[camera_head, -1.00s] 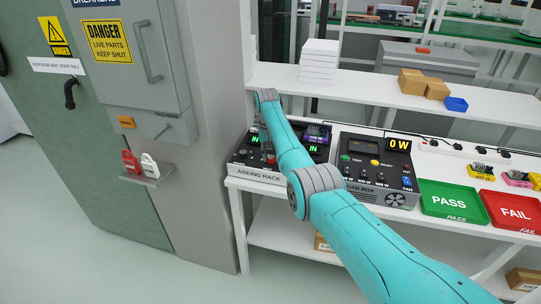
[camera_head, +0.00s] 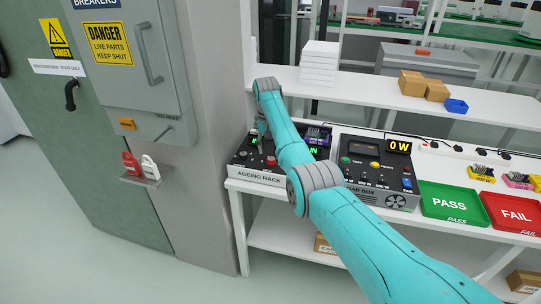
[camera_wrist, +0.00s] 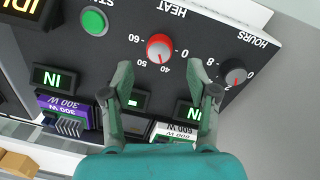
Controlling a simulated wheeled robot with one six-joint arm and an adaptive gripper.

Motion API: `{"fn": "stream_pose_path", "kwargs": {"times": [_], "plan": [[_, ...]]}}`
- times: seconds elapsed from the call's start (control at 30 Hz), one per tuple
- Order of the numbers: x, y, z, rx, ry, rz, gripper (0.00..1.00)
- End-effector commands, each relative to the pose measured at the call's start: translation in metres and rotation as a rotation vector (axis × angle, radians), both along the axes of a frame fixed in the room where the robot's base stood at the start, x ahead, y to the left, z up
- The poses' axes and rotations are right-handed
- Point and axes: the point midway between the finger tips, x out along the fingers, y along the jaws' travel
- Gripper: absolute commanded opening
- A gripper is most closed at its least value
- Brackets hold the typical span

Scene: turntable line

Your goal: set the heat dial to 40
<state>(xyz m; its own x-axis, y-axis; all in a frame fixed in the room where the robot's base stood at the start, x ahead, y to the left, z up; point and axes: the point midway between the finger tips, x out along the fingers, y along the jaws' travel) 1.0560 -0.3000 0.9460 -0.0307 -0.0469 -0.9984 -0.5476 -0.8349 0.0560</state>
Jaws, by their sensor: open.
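A dark hours knob (camera_wrist: 234,72) sits beside the heat dial. A green button (camera_wrist: 94,21) is on the other side. Lit slots with modules lie under the fingers. The load box (camera_head: 375,170), green pass tray (camera_head: 452,202) and red fail tray (camera_head: 512,212) stand to the right.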

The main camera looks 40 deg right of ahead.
Motion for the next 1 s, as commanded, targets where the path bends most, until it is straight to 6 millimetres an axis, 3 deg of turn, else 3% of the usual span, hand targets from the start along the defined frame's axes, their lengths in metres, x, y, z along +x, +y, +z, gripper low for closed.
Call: {"fn": "stream_pose_path", "kwargs": {"times": [0.2, 0.4, 1.0], "plan": [[0.002, 0.002, 0.044, -0.001, -0.001, 0.000, 0.59], [0.002, 0.003, 0.068, 0.000, 0.000, 0.000, 0.59], [0.002, 0.004, 0.075, 0.001, 0.001, 0.000, 0.59]]}}
